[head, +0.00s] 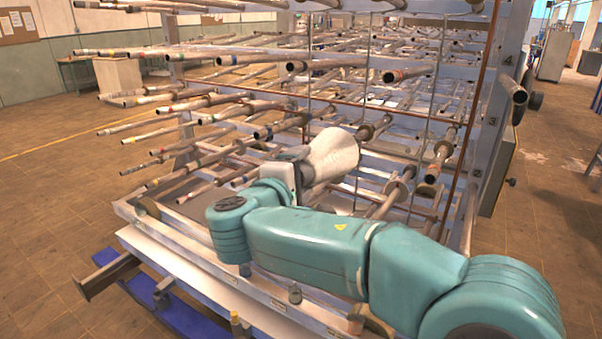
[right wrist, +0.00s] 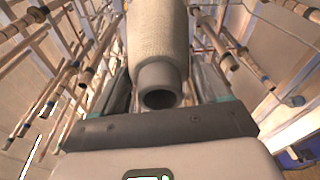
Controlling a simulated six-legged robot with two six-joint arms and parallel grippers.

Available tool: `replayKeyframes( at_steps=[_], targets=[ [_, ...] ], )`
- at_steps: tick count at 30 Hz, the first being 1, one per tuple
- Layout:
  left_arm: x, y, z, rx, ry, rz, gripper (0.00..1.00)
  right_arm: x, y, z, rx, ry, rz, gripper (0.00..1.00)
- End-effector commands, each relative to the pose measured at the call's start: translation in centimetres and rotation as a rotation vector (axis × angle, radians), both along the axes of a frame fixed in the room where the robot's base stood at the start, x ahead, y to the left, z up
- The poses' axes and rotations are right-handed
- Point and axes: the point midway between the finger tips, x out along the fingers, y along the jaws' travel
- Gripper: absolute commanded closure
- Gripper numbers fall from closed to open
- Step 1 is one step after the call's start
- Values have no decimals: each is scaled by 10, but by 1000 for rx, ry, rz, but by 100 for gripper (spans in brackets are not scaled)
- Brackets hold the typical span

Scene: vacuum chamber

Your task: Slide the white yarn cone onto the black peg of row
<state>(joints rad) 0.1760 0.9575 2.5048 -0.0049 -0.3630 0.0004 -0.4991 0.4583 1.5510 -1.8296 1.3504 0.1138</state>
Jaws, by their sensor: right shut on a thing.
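The white yarn cone (head: 335,155) is held by my right gripper (head: 296,174) in front of the rack, in the middle of the head view. In the right wrist view, the cone (right wrist: 158,32) lies between the two fingers of the right gripper (right wrist: 160,82), with its grey tube end and dark hole toward the camera. Many pegs of the rack point outward around the cone, such as a peg (head: 277,129) to its left and a peg (head: 438,162) to its right. I cannot tell which is the black peg. The cone's far end and any contact with a peg are hidden. My left gripper is out of view.
The metal rack (head: 490,110) fills the middle with rows of pegs on both sides of the cone. Its lower frame (head: 190,245) and a blue beam (head: 140,290) lie in front. Thin upright rods stand among the pegs. Open tiled floor (head: 50,210) is at the left.

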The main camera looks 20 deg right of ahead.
Motion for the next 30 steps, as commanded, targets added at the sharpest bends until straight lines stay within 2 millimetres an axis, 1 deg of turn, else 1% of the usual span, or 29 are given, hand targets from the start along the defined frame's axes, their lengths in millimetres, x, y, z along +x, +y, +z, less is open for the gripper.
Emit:
replayKeyframes(
  at_steps=[13,30],
  targets=[
    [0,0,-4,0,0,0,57,1,-2,1,-1,-4,-1,98],
    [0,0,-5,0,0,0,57,15,-19,-1,-2,-1,-1,98]
  ],
)
